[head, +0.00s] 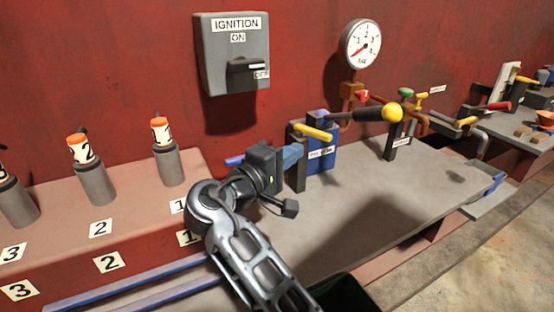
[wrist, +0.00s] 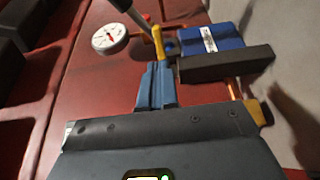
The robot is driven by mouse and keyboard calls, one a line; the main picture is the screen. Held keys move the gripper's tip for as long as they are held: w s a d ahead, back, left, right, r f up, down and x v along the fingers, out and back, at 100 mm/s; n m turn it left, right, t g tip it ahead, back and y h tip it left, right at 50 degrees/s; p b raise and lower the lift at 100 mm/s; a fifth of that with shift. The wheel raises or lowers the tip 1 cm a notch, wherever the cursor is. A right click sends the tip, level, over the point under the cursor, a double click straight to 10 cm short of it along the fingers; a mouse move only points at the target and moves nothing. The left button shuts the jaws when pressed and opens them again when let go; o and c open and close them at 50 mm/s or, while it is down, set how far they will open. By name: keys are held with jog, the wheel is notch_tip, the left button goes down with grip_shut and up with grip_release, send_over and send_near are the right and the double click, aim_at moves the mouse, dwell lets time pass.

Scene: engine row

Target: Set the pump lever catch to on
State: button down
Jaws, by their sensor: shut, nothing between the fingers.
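The blue pump (head: 322,158) stands at the left part of the grey bench, with a small white label too small to read. A yellow bar (head: 316,132), which looks like the catch, lies across its top by a dark upright post (head: 297,174). A dark lever with a yellow ball knob (head: 392,112) sticks out right above the pump. My gripper (head: 299,152) is shut and empty, its blue fingers close to the post and just below the bar. In the wrist view the fingertips (wrist: 158,70) are beside the yellow end (wrist: 169,47) and post (wrist: 225,64); contact is unclear.
An ignition box (head: 234,55) and a pressure gauge (head: 361,44) are on the red wall. Several numbered grey cylinders (head: 96,182) stand at left. Red, green and yellow valve handles (head: 405,93) are right of the pump. The bench front (head: 370,205) is clear.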

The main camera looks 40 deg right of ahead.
aim_at(325, 139)
jog(key=d, duration=0.4)
jog(key=d+p, duration=0.1)
jog(key=d, duration=0.1)
jog(key=shift+w+d, duration=0.2)
jog(key=shift+w, duration=0.15)
jog(key=shift+s+d+r, duration=0.1)
jog(key=n+t+p, duration=0.1)
jog(key=t, duration=0.1)
jog(key=d+n+t+p, duration=0.1)
jog(key=t+p, duration=0.1)
jog(key=shift+s+d+r+n+y, duration=0.1)
jog(key=shift+s+d+n+y, duration=0.1)
jog(key=shift+s+n+y, duration=0.15)
jog(key=d+n+t+y+p, duration=0.1)
jog(key=t, duration=0.1)
jog(key=d+n+t+y+p, duration=0.1)
jog(key=n+t+y, duration=0.1)
jog(key=shift+s+d+n+t+p, duration=0.1)
jog(key=shift+s+n+t+p, duration=0.05)
jog(key=shift+n+t+p, duration=0.2)
jog(key=d, duration=0.1)
jog(key=w+d, duration=0.1)
jog(key=d, duration=0.2)
jog(key=shift+w+f, duration=0.2)
jog(key=shift+w, duration=0.1)
jog(key=shift+r, duration=0.1)
